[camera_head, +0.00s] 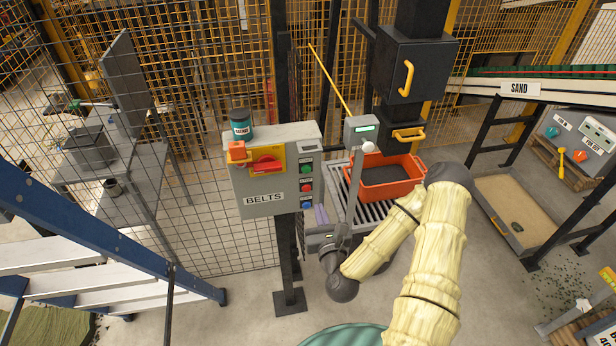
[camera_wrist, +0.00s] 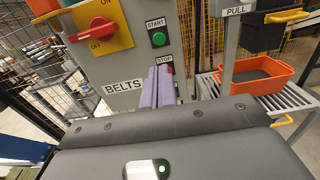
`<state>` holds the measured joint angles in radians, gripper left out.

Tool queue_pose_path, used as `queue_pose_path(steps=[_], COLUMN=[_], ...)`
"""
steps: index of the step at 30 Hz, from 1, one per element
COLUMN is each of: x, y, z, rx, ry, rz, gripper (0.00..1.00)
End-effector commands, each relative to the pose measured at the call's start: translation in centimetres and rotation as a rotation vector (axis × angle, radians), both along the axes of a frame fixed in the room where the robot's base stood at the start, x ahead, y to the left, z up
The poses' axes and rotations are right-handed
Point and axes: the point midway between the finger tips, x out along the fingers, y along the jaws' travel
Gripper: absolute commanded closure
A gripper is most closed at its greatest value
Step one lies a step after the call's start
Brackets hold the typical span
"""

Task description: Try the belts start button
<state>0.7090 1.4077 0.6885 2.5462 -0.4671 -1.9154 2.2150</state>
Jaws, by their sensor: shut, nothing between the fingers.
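The grey BELTS control box (camera_head: 262,206) stands on a black post. Its green start button (camera_head: 306,168) is in the upper part of the right-hand button column and shows clearly under a START label in the wrist view (camera_wrist: 159,39). A red stop button (camera_head: 306,187) sits below it, mostly hidden by my fingers in the wrist view. My gripper (camera_head: 321,213) is shut and empty, with purple fingers (camera_wrist: 157,86) in front of the box's lower right part, below the start button. I cannot tell whether the fingers touch the box.
A red rotary switch (camera_head: 266,164) on a yellow plate, an orange block (camera_head: 236,151) and a teal jar (camera_head: 241,130) are on the box. A small grey panel on a post (camera_head: 361,130) stands right of it. An orange bin (camera_head: 388,190) rests on rollers. A blue ladder (camera_head: 90,235) is left.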

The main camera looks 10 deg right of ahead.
Motion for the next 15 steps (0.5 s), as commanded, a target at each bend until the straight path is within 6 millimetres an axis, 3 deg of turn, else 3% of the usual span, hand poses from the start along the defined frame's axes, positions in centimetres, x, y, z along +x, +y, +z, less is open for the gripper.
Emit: queue_pose_path(steps=[15], x=[0.58], y=[-0.23], z=[-0.35], rx=[-0.006], ry=[-0.002], rz=[-0.002], gripper=[1.0])
